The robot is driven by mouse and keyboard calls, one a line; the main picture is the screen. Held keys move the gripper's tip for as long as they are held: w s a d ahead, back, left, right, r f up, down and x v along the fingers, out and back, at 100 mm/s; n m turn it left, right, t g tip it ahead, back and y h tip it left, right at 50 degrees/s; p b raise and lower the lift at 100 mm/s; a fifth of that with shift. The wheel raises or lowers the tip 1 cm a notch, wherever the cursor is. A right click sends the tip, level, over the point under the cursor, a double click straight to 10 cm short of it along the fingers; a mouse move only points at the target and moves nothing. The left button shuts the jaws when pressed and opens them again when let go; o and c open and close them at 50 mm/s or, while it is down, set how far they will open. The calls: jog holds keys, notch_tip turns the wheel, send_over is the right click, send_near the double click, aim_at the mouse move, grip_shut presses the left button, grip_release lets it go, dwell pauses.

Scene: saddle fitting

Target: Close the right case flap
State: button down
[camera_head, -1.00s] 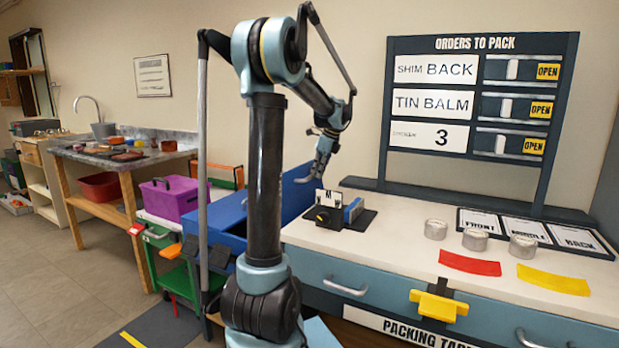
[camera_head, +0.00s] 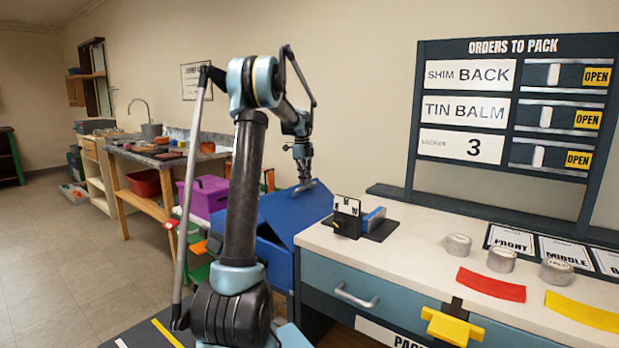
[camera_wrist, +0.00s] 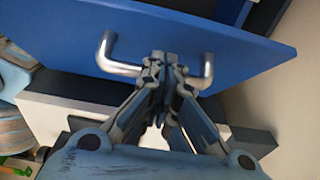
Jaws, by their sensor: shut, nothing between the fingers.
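The blue case (camera_head: 274,262) stands between my arm and the white-topped packing table, partly hidden by my arm. A blue flap (camera_head: 312,214) stands up at a slant on its right side, by the table. My gripper (camera_head: 305,186) points down at this flap's upper part. In the wrist view, the flap (camera_wrist: 190,28) fills the top as a flat blue panel with a bent metal handle (camera_wrist: 106,54). My gripper (camera_wrist: 166,58) is shut with its fingertips together, in front of the middle of the handle. Whether they touch the handle or panel I cannot tell.
The packing table (camera_head: 400,240) is close on the right, with a small black stand (camera_head: 347,215) holding cards near its left end. A purple bin (camera_head: 204,194) is behind my arm. Open floor (camera_head: 70,270) lies to the left.

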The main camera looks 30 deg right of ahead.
jog(key=w+a+f, duration=0.2)
jog(key=w+f, duration=0.5)
jog(key=f, duration=0.3)
jog(key=shift+w+a, duration=0.25)
jog(key=w+a+r, duration=0.3)
jog(key=w+r, duration=0.5)
jog(key=r, duration=0.1)
jog(key=shift+w+r, duration=0.25)
jog(key=shift+a, duration=0.1)
